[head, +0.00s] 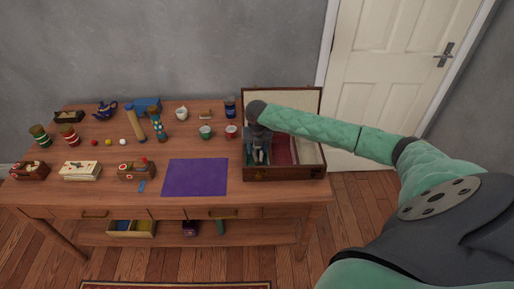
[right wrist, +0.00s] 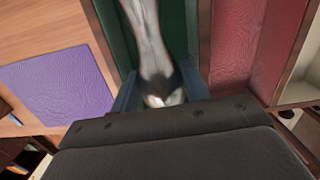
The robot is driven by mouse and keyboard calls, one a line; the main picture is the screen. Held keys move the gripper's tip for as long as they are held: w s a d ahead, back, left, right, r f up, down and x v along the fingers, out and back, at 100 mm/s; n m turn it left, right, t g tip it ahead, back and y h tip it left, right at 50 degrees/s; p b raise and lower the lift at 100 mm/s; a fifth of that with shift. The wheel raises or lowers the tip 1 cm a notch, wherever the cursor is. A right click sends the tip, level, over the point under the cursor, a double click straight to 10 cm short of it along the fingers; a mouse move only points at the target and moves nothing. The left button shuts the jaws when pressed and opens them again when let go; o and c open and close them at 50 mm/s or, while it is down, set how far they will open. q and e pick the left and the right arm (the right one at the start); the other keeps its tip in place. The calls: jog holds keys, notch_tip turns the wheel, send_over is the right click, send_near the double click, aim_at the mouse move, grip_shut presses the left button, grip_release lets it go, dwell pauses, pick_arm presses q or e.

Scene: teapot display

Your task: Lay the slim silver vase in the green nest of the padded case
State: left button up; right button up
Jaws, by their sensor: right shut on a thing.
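The padded case (head: 284,172) stands open at the table's right end, its lid raised at the back. My right gripper (head: 259,153) is over the case's left part, pointing down. In the right wrist view it is shut on the slim silver vase (right wrist: 150,45), which stretches away from the jaws. The green nest (right wrist: 112,32) shows on both sides of the vase, with the red nest (right wrist: 236,40) to its right. I cannot tell whether the vase touches the green padding. My arm hides much of the case in the head view. My left gripper is not in view.
A purple mat (head: 195,177) lies left of the case. A red mug (head: 231,131), a green mug (head: 205,132) and a dark blue jar (head: 230,107) stand close behind it.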

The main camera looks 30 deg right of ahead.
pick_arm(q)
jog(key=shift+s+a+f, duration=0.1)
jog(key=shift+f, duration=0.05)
pick_arm(e)
jog(key=shift+f, duration=0.45)
jog(key=o, duration=0.9)
jog(key=shift+c, duration=0.2)
jog(key=shift+r, duration=0.2)
jog(key=r+b, duration=0.1)
jog(key=r, duration=0.2)
jog(key=r+b, duration=0.1)
jog(key=r, duration=0.3)
jog(key=r+b, duration=0.1)
jog(key=r, duration=0.3)
jog(key=shift+s+a, duration=0.2)
jog(key=shift+s, duration=0.15)
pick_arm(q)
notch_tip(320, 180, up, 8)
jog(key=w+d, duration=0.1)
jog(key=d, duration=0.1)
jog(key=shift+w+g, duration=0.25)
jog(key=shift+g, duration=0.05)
pick_arm(e)
jog(key=shift+s+r, duration=0.1)
jog(key=shift+r, duration=0.8)
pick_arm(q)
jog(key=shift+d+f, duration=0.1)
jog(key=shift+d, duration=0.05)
